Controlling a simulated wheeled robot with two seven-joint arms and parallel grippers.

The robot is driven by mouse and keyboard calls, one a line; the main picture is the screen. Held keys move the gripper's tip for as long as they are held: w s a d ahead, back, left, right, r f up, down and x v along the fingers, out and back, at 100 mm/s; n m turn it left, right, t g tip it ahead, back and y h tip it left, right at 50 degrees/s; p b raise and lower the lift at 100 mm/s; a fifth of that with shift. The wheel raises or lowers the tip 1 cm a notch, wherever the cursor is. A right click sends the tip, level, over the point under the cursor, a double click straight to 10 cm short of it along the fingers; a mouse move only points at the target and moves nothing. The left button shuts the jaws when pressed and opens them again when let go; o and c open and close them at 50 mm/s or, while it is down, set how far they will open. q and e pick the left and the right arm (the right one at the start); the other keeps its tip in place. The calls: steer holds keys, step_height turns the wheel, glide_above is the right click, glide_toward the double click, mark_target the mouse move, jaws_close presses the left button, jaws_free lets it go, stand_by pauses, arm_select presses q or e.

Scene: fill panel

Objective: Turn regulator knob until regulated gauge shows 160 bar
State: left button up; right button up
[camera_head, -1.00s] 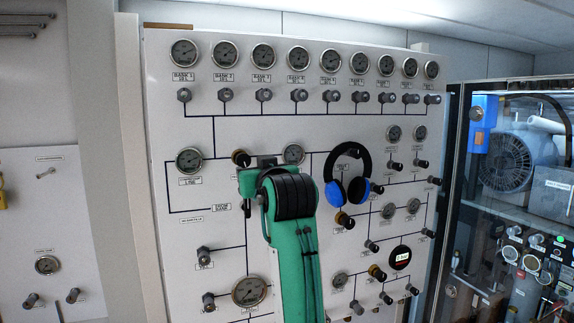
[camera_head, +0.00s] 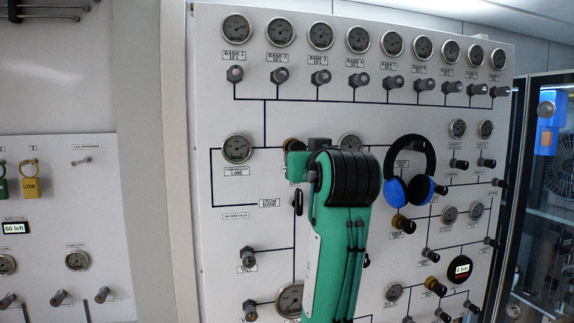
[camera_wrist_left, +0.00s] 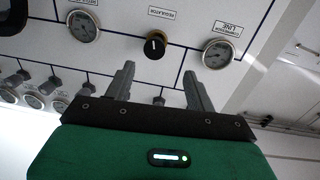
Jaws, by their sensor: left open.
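The brass and black regulator knob (camera_wrist_left: 155,46) shows in the left wrist view, its white mark about upright in the picture. In the head view a brass edge of the knob (camera_head: 291,144) shows behind my green left arm. My left gripper (camera_wrist_left: 159,70) is open, its two grey fingers apart below the knob in the wrist picture, with nothing between them. One gauge (camera_wrist_left: 83,26) is left of the knob and the compressor line gauge (camera_wrist_left: 217,53) is right of it. In the head view the gauge right of the knob (camera_head: 350,143) is partly hidden by my arm. Needle readings are too small to tell. My right gripper is not in view.
A row of bank gauges (camera_head: 320,36) with valve knobs runs along the panel top. Blue and black headphones (camera_head: 408,182) hang right of my arm. A side panel with padlocks (camera_head: 29,185) is at left, a glass cabinet (camera_head: 545,200) at right.

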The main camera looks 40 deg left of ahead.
mark_target(298, 148)
arm_select(q)
steer(key=p+x, duration=0.2)
steer(key=x, duration=0.1)
steer(key=p+x, duration=0.2)
steer(key=x, duration=0.2)
steer(key=r+p+x, duration=0.1)
steer(key=p+x, duration=0.2)
steer(key=shift+w+d+r, duration=0.1)
steer(key=shift+w, duration=0.55)
steer(key=shift+w+a, duration=0.3)
steer(key=shift+a, duration=0.15)
steer(key=shift+f, duration=0.2)
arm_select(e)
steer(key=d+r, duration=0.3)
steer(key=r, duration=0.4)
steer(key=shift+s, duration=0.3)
arm_select(q)
steer(key=c, duration=0.9)
steer(key=shift+c, duration=0.2)
